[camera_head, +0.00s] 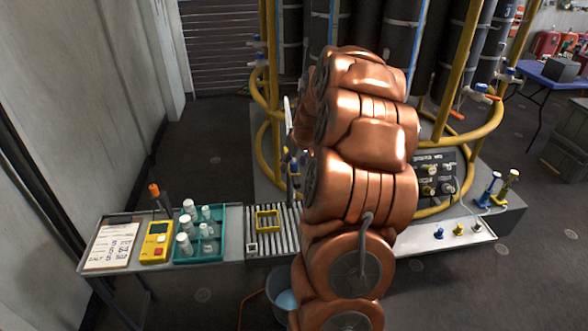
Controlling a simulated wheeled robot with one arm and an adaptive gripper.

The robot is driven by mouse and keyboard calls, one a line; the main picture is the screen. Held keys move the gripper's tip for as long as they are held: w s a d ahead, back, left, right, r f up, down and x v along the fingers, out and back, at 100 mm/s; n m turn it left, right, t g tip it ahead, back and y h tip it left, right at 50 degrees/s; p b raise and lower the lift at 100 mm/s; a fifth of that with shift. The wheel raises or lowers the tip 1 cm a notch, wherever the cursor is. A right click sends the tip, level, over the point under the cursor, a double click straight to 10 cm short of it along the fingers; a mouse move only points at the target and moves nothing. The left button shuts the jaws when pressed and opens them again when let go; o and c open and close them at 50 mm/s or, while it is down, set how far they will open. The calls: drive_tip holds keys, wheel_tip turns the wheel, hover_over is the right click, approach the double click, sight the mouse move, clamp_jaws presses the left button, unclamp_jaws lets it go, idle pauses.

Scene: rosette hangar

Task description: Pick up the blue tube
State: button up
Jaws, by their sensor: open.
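A blue upright tube-like piece (487,192) stands at the right end of the bench, beside a similar yellow one (508,188). A small blue piece (438,233) sits on the pale tray (420,246) nearer to me; I cannot tell which of the two blue pieces is the blue tube. My copper arm fills the middle of the head view and covers part of the bench.
A teal rack (222,250) with several bottles, a yellow meter (155,242) and a clipboard (110,246) stand left. A yellow frame (268,220) lies on slatted metal (284,240). Yellow rails (452,75) and dark cylinders rise behind. A bucket (286,300) is below.

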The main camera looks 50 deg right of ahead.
drive_tip(key=c, duration=1)
wheel_tip(320, 180, up, 31)
drive_tip(key=p, duration=0.2)
drive_tip(key=shift+f, duration=0.15)
idle(2.9)
